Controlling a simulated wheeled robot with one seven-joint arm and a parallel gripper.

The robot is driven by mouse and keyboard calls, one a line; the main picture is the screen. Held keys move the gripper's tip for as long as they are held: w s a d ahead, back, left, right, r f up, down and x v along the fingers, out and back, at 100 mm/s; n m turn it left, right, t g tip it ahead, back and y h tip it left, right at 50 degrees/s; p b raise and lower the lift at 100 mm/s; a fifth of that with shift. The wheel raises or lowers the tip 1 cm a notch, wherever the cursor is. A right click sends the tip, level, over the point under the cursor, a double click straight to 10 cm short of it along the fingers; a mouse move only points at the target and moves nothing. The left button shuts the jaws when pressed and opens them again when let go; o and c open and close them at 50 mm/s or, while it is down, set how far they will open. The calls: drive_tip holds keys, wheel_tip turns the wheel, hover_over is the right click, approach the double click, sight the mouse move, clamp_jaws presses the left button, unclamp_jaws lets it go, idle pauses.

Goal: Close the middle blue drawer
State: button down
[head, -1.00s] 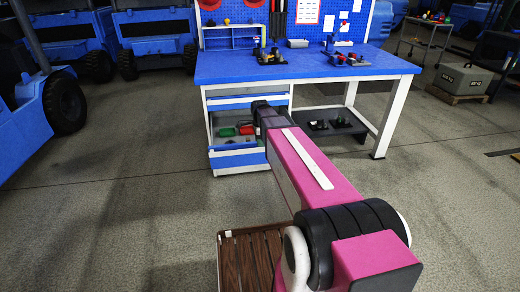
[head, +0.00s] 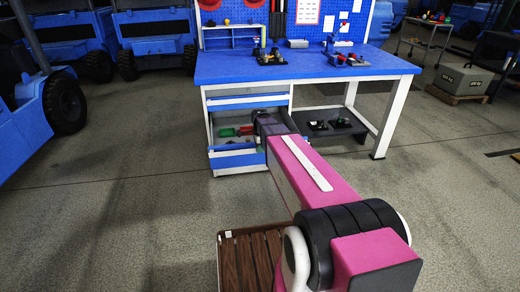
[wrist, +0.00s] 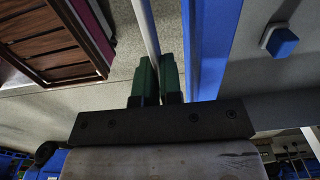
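The blue drawer (head: 232,160) stands pulled out below the workbench, low in the cabinet, with green and red items inside. In the wrist view its blue front edge (wrist: 206,50) runs upright just right of my fingers. A pale bar handle (wrist: 145,22) runs alongside that edge. My gripper (wrist: 158,62) has two green fingers, one on each side of the bar, close together and seemingly shut on it. In the head view my dark wrist and pink arm cover the drawer's right part and hide the fingers.
A shut blue drawer front (head: 245,102) sits above the open one. The blue workbench top (head: 220,68) carries tools. A dark lower shelf (head: 345,124) holds items at right. Inside the drawer lies a blue block (wrist: 283,41).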

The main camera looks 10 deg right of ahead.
drive_tip(key=w, duration=2.9)
drive_tip(key=c, duration=1.3)
unclamp_jaws()
wheel_tip(320, 180, up, 11)
drive_tip(key=shift+f, duration=0.1)
